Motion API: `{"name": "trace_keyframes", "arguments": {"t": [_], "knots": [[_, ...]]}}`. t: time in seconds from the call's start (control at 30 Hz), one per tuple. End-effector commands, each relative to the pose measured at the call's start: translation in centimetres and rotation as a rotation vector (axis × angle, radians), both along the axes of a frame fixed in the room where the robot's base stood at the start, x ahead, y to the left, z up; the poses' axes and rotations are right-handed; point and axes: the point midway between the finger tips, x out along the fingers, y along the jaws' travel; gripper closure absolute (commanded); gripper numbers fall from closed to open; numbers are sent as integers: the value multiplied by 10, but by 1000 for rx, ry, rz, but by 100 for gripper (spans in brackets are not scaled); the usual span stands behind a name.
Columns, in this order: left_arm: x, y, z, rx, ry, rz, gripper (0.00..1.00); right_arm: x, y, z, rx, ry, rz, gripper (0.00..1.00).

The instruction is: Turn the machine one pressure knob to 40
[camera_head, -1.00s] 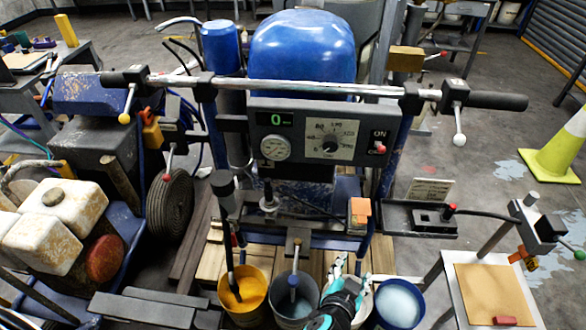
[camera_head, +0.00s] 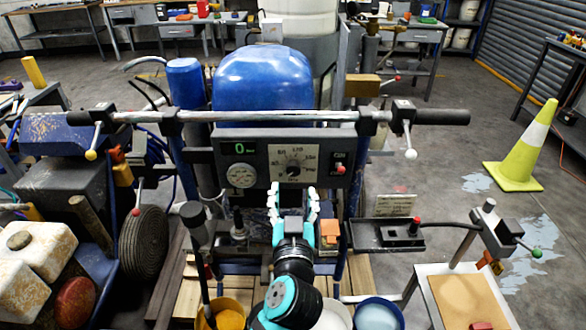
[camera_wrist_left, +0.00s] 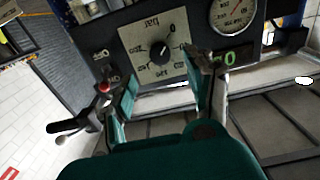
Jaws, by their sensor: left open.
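The pressure knob (camera_head: 292,171) is a small black dial on a square pale scale plate (camera_head: 311,160) in the machine's dark control panel. In the left wrist view the knob (camera_wrist_left: 159,49) and its plate (camera_wrist_left: 137,57) appear upside down. A green digital display (camera_head: 240,148) reads 0, with a round gauge (camera_head: 241,176) below it. My left gripper (camera_head: 293,192) is open and empty, just below and in front of the plate. In the left wrist view its fingers (camera_wrist_left: 165,85) are spread, with the knob beyond them, apart from both. My right gripper is not seen.
A switch with a red tip (camera_head: 340,168) sits right of the plate. The handlebar (camera_head: 250,116) runs above the panel. Buckets, one yellow (camera_head: 226,316) and one blue-rimmed (camera_head: 377,314), stand below. An orange block (camera_head: 329,230) is close to the right of my gripper.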

Motion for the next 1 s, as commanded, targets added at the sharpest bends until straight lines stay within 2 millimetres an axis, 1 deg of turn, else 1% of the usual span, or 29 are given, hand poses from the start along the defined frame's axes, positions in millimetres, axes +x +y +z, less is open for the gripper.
{"name": "trace_keyframes", "arguments": {"t": [0.03, 0.1, 0.2, 0.3, 0.4, 0.5, 0.77, 0.8, 0.83, 1.0], "knots": [[12, 0, 4, 5, -3, 1, 45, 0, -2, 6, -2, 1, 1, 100], [27, 0, 3, 5, 0, 1, 45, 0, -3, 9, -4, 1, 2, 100], [45, 0, 3, 4, -1, 0, 45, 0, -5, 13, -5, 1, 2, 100], [59, 0, 2, 3, 0, 0, 45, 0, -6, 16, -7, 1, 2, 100], [68, 0, 1, 2, 0, 1, 45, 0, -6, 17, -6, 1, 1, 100], [73, 0, 0, 1, 1, 0, 45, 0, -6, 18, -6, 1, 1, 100], [75, 0, -1, 0, 1, 0, 45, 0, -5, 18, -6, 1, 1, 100], [75, 0, -1, 0, 1, 0, 46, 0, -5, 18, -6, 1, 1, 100], [75, 0, -1, 0, 1, 0, 50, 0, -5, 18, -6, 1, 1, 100], [74, 0, -1, 0, 1, 0, 72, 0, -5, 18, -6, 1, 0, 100]]}}
